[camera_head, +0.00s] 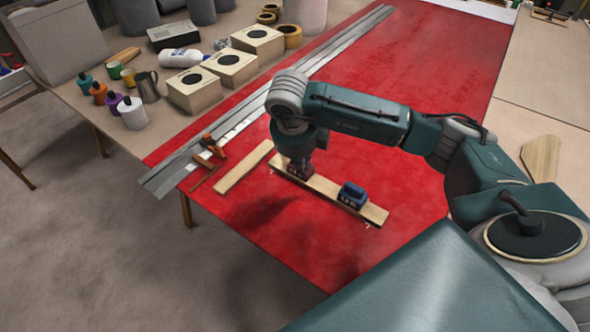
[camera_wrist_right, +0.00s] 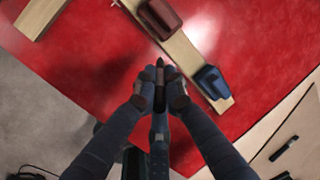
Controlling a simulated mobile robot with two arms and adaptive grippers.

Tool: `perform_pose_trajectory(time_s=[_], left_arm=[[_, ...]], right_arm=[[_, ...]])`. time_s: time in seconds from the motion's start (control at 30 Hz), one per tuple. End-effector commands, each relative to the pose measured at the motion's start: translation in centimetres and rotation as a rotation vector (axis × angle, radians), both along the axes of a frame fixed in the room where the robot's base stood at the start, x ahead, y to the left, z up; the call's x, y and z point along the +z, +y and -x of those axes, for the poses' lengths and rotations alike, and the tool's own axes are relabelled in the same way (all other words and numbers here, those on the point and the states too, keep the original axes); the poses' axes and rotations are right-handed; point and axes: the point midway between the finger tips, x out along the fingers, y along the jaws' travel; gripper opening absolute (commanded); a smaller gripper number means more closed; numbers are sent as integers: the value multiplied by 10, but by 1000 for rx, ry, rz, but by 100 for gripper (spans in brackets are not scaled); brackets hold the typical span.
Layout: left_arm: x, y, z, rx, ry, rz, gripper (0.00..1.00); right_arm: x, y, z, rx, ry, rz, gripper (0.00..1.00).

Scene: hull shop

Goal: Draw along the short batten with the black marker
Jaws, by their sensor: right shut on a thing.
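A pale wooden batten (camera_head: 325,190) lies on the red table top with a blue block (camera_head: 352,195) on it. The right wrist view shows this batten (camera_wrist_right: 183,48) with a dark red block (camera_wrist_right: 162,15) and the blue block (camera_wrist_right: 212,82) on it. A plain, shorter-looking batten (camera_head: 243,168) lies to its left in the head view. My right gripper (camera_wrist_right: 160,92) is shut on a slim black thing, seemingly the black marker (camera_wrist_right: 160,72), beside the weighted batten in the wrist view. In the head view, my right gripper (camera_head: 300,168) partly hides that batten; I cannot tell whether the tip touches the table. My left gripper is out of view.
Long metal strips (camera_head: 290,83) run along the red surface (camera_head: 400,60), with orange-brown clamps (camera_head: 208,146) at their near end. Pale boxes (camera_head: 230,67), bottles and cups stand on the table behind. Red surface is free at the near side and far right.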

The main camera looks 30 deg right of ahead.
Motion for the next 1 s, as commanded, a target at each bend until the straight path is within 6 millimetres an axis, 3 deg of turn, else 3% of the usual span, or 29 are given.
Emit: perform_pose_trajectory(time_s=[0.1,0.23,0.8,1.0], left_arm=[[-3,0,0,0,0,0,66],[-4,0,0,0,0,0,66],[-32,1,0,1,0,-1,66],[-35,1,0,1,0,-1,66]], right_arm=[[-7,-8,-4,-154,-5,-1,0],[-11,-11,-6,-227,-8,-3,0],[-57,-12,-5,-232,-7,-3,0],[-63,-12,-5,-231,-8,-3,0]])
